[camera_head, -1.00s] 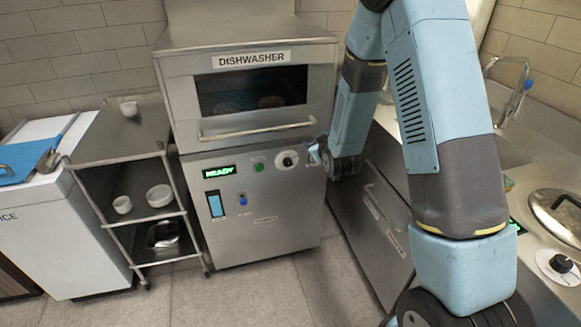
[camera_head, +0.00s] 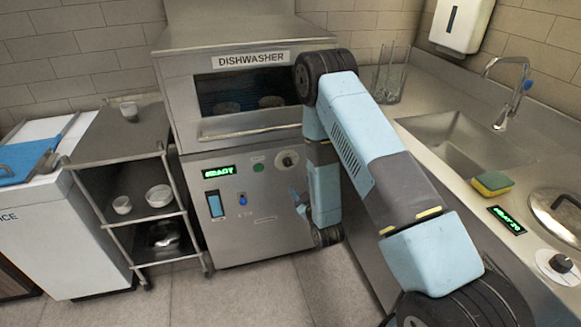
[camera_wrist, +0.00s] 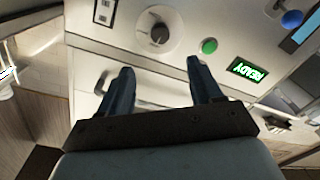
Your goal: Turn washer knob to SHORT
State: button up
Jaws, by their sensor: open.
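The dishwasher (camera_head: 235,235) is a steel machine with its name on a plate at the top. Its knob (camera_head: 287,159) is a dark knob on a pale round dial at the upper right of the front panel. In the wrist view the knob (camera_wrist: 159,33) lies just beyond my fingertips, upside down with the panel; its position labels are too small to read. My gripper (camera_wrist: 160,68) is open and empty, its two blue fingers apart, with a gap between them and the knob. In the head view my gripper (camera_head: 299,202) is below the knob.
A green button (camera_head: 258,168) and a lit READY display (camera_head: 219,171) are left of the knob. A blue button (camera_head: 242,200) sits lower. A steel rack (camera_head: 130,185) with bowls stands left. The sink counter (camera_head: 470,215) with a sponge (camera_head: 492,183) borders my arm on the right.

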aim_at(288, 164)
jog(key=x, duration=1.3)
jog(key=shift+w+a+f, duration=0.1)
jog(key=shift+w, duration=0.25)
